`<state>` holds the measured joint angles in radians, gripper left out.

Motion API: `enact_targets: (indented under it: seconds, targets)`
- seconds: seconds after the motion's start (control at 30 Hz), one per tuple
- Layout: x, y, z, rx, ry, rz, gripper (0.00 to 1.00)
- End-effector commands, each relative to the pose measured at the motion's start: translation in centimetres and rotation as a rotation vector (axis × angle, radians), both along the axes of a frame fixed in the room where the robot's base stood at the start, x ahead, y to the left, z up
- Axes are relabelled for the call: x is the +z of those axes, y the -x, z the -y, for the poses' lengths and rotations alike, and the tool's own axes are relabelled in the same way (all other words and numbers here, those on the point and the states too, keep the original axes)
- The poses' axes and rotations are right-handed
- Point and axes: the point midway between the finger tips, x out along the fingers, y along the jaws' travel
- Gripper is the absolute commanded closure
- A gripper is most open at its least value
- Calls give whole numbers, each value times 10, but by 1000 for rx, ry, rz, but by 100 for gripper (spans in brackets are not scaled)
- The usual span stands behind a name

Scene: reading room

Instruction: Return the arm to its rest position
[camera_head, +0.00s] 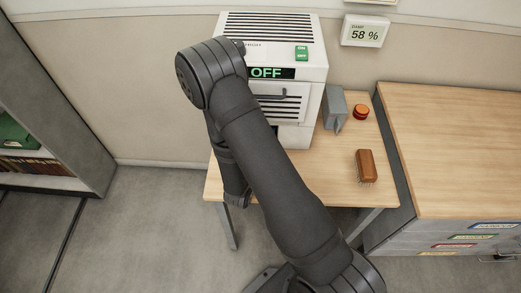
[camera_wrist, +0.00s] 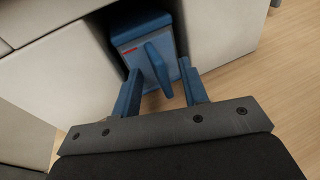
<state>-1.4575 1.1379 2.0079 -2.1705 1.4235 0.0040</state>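My arm (camera_head: 272,165) reaches up from the bottom of the head view toward a white machine (camera_head: 312,68) on a small wooden table. Its display reads OFF. In the head view my gripper is hidden behind the arm. In the wrist view my gripper (camera_wrist: 160,76) is open, its two blue fingers spread apart. A blue box (camera_wrist: 137,29) with a raised handle fin (camera_wrist: 157,66) sits in a recess between pale panels, just ahead of the fingers. The fin shows between the fingers with gaps on both sides; nothing is held.
A grey object (camera_head: 335,109), an orange-red button (camera_head: 361,112) and a brown brush (camera_head: 366,165) stand right of the machine. A wooden-topped drawer cabinet (camera_head: 455,150) is at the right. A wall panel (camera_head: 365,31) reads 58 %. A bookshelf (camera_head: 70,110) is at the left, with clear floor between.

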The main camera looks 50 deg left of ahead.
Motion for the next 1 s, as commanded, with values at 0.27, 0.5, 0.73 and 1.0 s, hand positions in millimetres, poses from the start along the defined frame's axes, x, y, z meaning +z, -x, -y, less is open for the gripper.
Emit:
enact_targets:
  seconds: [0.27,0.5,0.73,1.0]
  targets:
    - [0,-2,-1,-1,1,1,60]
    - [0,-2,-1,-1,0,0,97]
    - [0,-2,0,-2,0,0,100]
    - [-1,9,10,-2,3,-2,100]
